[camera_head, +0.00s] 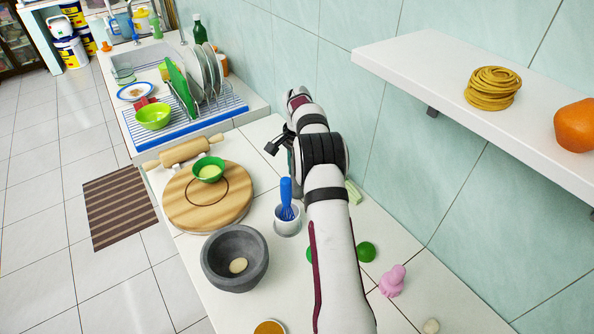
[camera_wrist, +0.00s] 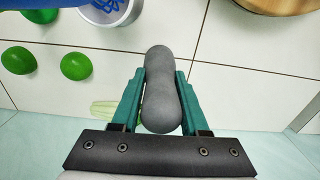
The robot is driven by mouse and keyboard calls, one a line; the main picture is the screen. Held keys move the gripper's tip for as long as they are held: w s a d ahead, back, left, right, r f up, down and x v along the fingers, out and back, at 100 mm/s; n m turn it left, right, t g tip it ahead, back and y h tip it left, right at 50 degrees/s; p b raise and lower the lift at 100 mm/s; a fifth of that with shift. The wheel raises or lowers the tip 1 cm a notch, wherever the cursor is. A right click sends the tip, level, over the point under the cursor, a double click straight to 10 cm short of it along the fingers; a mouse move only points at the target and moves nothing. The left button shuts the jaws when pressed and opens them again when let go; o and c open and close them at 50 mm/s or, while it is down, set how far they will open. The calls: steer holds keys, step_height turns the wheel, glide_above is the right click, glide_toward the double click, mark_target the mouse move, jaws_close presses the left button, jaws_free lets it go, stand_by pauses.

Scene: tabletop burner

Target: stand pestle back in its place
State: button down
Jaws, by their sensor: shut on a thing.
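My gripper (camera_wrist: 160,82) is shut on the grey pestle (camera_wrist: 161,62), with one teal finger on each side of it. The pestle has two rounded ends and a narrower waist; one end sticks out past the fingertips. In the head view my gripper (camera_head: 285,148) is over the counter near the tiled wall, behind the white cup, and I cannot make out the pestle there. The dark grey stone mortar (camera_head: 217,270) stands at the front of the counter, with a pale oval piece (camera_head: 238,265) inside it.
Green limes (camera_wrist: 75,65) lie nearby. A wall shelf (camera_head: 440,75) juts out right.

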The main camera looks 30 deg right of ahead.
jaws_free()
stand_by(0.5)
steer(key=shift+r, duration=3.3)
step_height(320, 180, up, 2)
steer(key=shift+r, duration=0.25)
steer(key=s, duration=1.6)
